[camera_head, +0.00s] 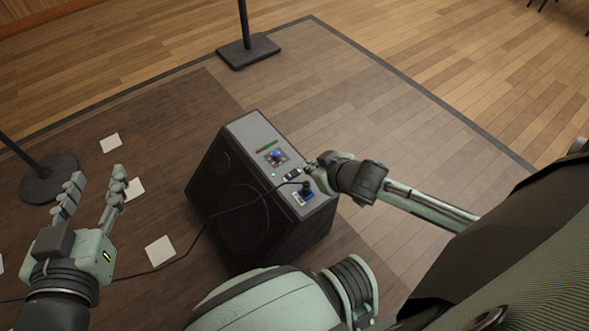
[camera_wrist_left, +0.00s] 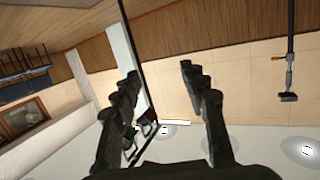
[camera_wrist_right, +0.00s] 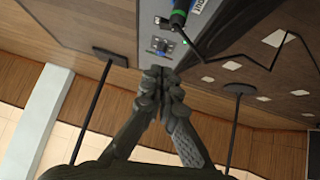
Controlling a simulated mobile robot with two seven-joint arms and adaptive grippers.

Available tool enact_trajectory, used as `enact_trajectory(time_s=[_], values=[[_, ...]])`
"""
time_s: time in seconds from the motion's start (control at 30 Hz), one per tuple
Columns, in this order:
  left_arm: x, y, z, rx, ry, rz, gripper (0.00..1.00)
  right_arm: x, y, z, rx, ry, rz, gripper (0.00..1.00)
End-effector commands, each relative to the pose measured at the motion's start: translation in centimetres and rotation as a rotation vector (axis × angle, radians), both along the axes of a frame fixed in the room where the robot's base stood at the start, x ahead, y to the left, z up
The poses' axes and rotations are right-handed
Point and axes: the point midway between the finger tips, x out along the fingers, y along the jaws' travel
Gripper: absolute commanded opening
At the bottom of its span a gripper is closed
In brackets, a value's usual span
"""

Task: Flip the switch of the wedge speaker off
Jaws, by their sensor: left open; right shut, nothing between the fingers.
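The wedge speaker (camera_head: 222,192) is a dark box with a grey control panel on top, in the middle of the head view. The panel carries a blue knob, a red-green strip, a small lit green light (camera_head: 273,174) and a plugged-in cable. A small dark switch (camera_head: 293,174) appears beside my right gripper (camera_head: 312,168), partly hidden. The right gripper is shut and empty, its tips close over the panel; contact cannot be told. In the right wrist view, its closed tips (camera_wrist_right: 160,76) are by the panel (camera_wrist_right: 170,35). My left gripper (camera_head: 97,178) is open and empty, left of the speaker.
A black cable (camera_head: 225,211) runs from the panel across the speaker front to the floor. White squares (camera_head: 160,250) lie on the dark floor at left. Stand bases are behind the speaker (camera_head: 248,50) and at the left edge (camera_head: 50,180). Floor behind right is clear.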

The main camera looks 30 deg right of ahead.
Motion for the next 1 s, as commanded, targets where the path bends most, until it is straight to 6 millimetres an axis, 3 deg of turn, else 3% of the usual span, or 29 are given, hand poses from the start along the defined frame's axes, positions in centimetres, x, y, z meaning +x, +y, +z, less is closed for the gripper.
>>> enact_trajectory(time_s=[0.27,0.6,0.83,1.0], values=[[0.2,-1.0,1.5,-0.037,-0.078,-0.019,0.44,1.1,0.0,-1.2,-0.001,0.000,-0.001,0.00],[-0.7,-3.7,8.1,-0.182,-0.374,-0.075,0.44,4.6,0.1,-4.6,-0.001,-0.001,-0.001,0.00],[-2.2,-4.1,12.3,-0.280,-0.599,-0.093,0.44,7.5,0.1,-7.6,-0.001,0.000,-0.002,0.00],[-2.9,-3.4,14.1,-0.308,-0.724,-0.087,0.44,7.1,-0.2,-10.1,-0.002,0.002,0.001,0.00]])
